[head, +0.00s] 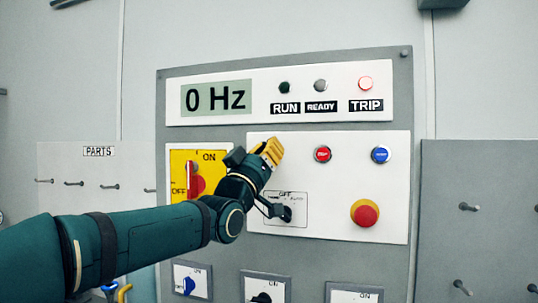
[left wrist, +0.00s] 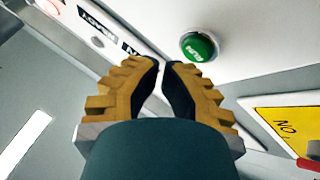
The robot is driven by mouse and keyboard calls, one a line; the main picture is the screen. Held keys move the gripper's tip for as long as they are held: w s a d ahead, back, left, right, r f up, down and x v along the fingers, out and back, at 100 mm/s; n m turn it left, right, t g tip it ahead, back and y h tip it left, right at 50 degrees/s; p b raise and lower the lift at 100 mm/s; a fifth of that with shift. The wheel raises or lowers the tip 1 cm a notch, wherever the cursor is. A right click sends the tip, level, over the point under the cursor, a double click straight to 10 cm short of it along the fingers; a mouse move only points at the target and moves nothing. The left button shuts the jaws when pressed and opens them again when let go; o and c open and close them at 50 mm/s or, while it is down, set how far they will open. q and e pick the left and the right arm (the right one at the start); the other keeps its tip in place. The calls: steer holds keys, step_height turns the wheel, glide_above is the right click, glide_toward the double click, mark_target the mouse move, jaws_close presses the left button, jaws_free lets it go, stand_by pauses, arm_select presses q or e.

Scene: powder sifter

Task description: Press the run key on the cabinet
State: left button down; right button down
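The grey cabinet (head: 330,65) fills the middle of the head view. Its round green run key (left wrist: 199,47) shows in the left wrist view, with white lettering upside down, on a white panel (head: 340,165). In the head view the key is hidden behind my left gripper (head: 272,150). In the left wrist view the yellow-and-black fingers of my left gripper (left wrist: 162,66) are drawn together at the tips, with nothing between them. The key lies just beyond and to the right of the tips, with a gap showing. My right gripper is not in view.
A red button (head: 322,154), a blue button (head: 381,154) and a red mushroom button (head: 365,213) sit on the same panel. A black selector (head: 286,214) is below my wrist. A yellow switch plate (head: 212,165) is left. The display reads 0 Hz; the TRIP lamp (head: 365,82) looks lit.

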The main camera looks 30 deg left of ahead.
arm_select(q)
steer(key=shift+w, duration=0.3)
steer(key=shift+w+a, duration=0.1)
steer(key=shift+w, duration=0.05)
steer(key=shift+w+a+b, duration=0.1)
steer(key=shift+w+b, duration=0.2)
steer(key=shift+w, duration=0.1)
stand_by(0.8)
steer(key=shift+s, duration=0.1)
steer(key=shift+s+f+b, duration=0.1)
steer(key=shift+s+b, duration=0.35)
steer(key=shift+b, duration=0.2)
steer(key=shift+s+d, duration=0.2)
steer(key=shift+s, duration=0.1)
